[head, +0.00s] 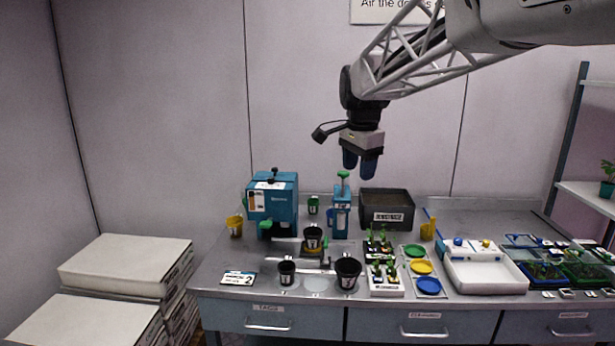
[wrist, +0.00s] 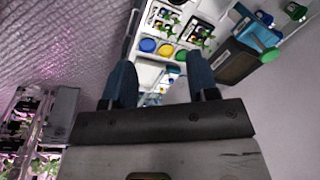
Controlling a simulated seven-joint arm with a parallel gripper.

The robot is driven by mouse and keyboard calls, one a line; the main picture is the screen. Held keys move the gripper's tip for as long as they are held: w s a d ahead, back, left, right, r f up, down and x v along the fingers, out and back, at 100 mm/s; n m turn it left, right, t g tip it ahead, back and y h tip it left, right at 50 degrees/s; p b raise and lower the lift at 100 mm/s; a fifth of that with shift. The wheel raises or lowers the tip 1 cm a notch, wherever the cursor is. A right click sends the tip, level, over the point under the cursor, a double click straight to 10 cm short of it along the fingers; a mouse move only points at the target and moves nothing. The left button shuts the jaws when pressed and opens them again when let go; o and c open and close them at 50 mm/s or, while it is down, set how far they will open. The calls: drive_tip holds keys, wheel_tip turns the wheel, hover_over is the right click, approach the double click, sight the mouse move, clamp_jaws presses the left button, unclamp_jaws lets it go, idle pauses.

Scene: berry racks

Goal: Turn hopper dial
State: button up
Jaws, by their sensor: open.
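A blue box-shaped machine (head: 272,202), which looks like the hopper, stands at the back left of the metal bench. It has a small black knob (head: 273,175) on top and a green part (head: 266,227) low on its front; I cannot tell for sure which is the dial. My gripper (head: 360,165) hangs high above the bench, to the right of the machine and well apart from it. Its two blue fingers are spread and empty in the wrist view (wrist: 160,80). I cannot make out the machine in the wrist view.
A slim blue dispenser with a green top (head: 342,205) and a dark labelled bin (head: 386,212) stand below my gripper. Black pots (head: 347,273), seedling trays, coloured discs and a white tray (head: 483,272) crowd the bench. The air around my gripper is clear.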

drive_tip(key=w+a+m, duration=0.3)
drive_tip(key=w+a, duration=0.3)
drive_tip(key=w, duration=0.3)
drive_tip(key=w+a+m, duration=0.3)
drive_tip(key=w+a, duration=0.4)
drive_tip(key=w, duration=0.2)
drive_tip(key=m+g, duration=0.1)
drive_tip(key=m, duration=0.4)
hover_over(271, 178)
drive_tip(key=f, duration=0.6)
drive_tip(key=shift+d+f, duration=0.15)
drive_tip(key=shift+d, duration=0.05)
drive_tip(key=shift+w+a+f, duration=0.1)
drive_tip(key=shift+a, duration=0.15)
drive_tip(key=shift+f, duration=0.15)
drive_tip(key=shift+f, duration=3.75)
drive_tip(key=c, duration=0.9)
